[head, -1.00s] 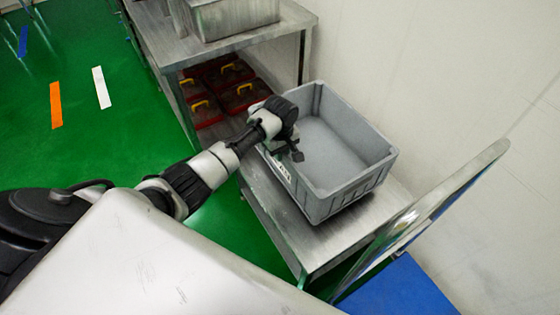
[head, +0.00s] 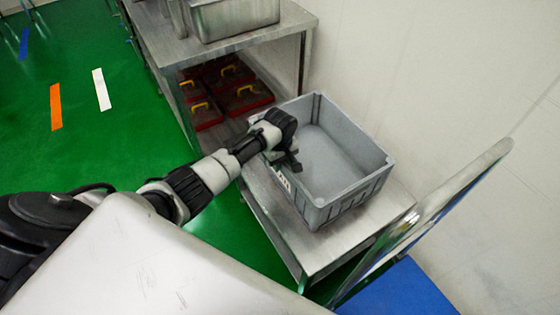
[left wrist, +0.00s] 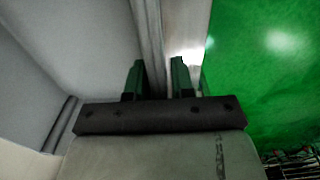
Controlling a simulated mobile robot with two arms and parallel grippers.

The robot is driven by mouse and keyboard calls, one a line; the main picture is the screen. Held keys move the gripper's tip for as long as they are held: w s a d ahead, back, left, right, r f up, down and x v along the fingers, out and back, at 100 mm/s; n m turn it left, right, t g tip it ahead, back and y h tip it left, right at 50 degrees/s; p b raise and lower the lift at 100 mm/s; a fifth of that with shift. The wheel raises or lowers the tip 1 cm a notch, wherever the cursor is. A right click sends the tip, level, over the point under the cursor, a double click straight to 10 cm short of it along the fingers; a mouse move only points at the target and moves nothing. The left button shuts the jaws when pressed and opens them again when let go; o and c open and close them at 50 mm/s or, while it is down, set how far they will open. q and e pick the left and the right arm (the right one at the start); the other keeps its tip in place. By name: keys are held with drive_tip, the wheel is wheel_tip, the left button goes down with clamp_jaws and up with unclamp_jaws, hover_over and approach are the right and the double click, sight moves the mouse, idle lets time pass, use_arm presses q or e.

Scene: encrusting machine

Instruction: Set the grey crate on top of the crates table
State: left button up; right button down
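The grey crate (head: 343,203) is an open, empty plastic box. In the head view it sits upright at, or very close above, the low metal crates table (head: 340,243); I cannot tell if its whole base touches. My left gripper (head: 288,163) is at the crate's left rim. In the left wrist view, my left gripper (left wrist: 158,80) has its two dark fingers on either side of the crate's wall (left wrist: 149,40), with the inside of the crate on the left. The finger gap is narrow, around the wall. My right gripper is not in view.
A taller metal table (head: 215,42) stands behind, with metal containers on top and red crates with yellow handles (head: 240,95) beneath. A metal-edged upright panel (head: 430,215) and a blue surface (head: 400,290) are at right. A white wall is behind the crate. Green floor lies left.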

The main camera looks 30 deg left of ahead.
use_arm(q)
drive_tip(key=shift+o, duration=1.2)
